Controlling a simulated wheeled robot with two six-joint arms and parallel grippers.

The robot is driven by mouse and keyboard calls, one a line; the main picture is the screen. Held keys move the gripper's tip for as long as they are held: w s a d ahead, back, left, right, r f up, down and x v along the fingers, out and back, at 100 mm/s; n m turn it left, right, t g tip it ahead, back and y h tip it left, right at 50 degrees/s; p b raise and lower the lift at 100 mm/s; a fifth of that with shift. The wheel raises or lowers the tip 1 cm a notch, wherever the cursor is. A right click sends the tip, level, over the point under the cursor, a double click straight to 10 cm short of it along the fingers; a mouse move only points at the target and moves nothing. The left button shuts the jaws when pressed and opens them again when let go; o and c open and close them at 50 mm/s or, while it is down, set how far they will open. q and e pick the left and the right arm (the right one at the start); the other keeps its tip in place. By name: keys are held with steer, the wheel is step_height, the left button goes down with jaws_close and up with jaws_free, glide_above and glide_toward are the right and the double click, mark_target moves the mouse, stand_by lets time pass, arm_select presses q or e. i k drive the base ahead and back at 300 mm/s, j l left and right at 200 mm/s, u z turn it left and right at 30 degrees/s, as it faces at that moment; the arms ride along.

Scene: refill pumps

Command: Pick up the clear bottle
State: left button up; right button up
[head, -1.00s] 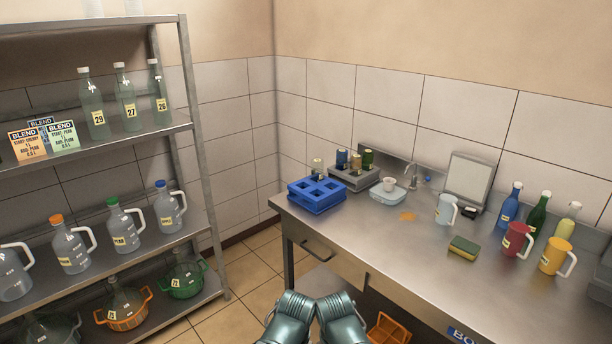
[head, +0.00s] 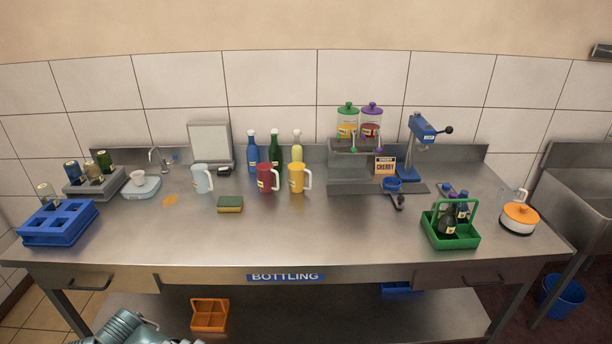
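A pale, yellowish clear bottle (head: 297,148) with a white cap stands upright at the back of the bottling table (head: 330,240). It is right of a green bottle (head: 274,152) and a blue bottle (head: 252,154). The yellow mug (head: 297,180) stands in front of it and hides its lower part. Only a teal piece of my own arm shows at the bottom left edge. Neither of my grippers can be seen, and nothing of mine is near the bottle.
A red mug (head: 266,177), a pale blue mug (head: 202,178) and a sponge (head: 230,204) stand near the bottles. Right are a dispenser stand (head: 350,188), a blue press (head: 422,140) and a green carrier (head: 460,242). A blue crate (head: 62,240) is at the left. The front middle is clear.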

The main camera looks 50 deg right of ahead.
mark_target(45, 193)
steer(key=z, duration=2.2)
steer(key=u, duration=2.2)
steer(key=i+j+z, duration=0.1)
steer(key=z, duration=0.35)
steer(key=j+z, duration=0.3)
steer(key=z, duration=0.15)
steer(key=i+j+z, duration=0.25)
steer(key=j, duration=0.7)
steer(key=j+z, duration=0.25)
steer(key=j, duration=0.65)
steer(key=k, duration=0.05)
